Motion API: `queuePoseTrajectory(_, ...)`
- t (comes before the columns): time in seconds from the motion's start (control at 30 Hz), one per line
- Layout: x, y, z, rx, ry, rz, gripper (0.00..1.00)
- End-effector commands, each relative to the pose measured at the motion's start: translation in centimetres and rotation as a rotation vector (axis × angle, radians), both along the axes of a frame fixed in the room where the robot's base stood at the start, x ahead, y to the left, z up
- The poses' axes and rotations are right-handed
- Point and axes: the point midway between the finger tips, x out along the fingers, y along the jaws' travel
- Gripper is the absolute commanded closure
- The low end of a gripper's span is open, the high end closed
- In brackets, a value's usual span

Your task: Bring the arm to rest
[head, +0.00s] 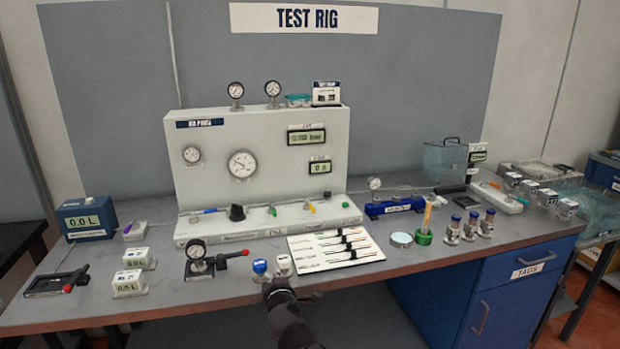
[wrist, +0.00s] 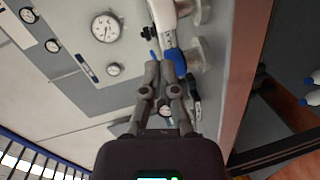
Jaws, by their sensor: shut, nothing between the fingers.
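My gripper (head: 277,287) is at the front edge of the bench in the head view, just below a small bottle with a blue cap (head: 260,267) and a small pale bottle (head: 284,264). In the wrist view my gripper (wrist: 166,66) has its two fingers together and empty. A blue cap (wrist: 176,62) shows close by the fingertips there; I cannot tell whether they touch it. My forearm comes in from the bottom of the head view.
A white card with several syringe-like items (head: 372,255) lies right of my gripper. A gauge with a red-tipped lever (head: 200,265) stands to the left. The grey test rig panel (head: 260,185) rises behind. Several blue-capped vials (head: 470,228) stand at the right. Blue drawers (head: 515,290) are under the bench.

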Motion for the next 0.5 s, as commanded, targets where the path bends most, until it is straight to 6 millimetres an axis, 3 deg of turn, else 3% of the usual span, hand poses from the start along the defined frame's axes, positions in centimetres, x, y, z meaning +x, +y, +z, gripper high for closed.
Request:
queuePoseTrajectory(0.27,1.4,-9.5,-1.3,0.181,0.234,-0.321,1.00)
queuePoseTrajectory(0.5,-0.5,-18.4,-3.9,0.398,0.522,-0.671,1.00)
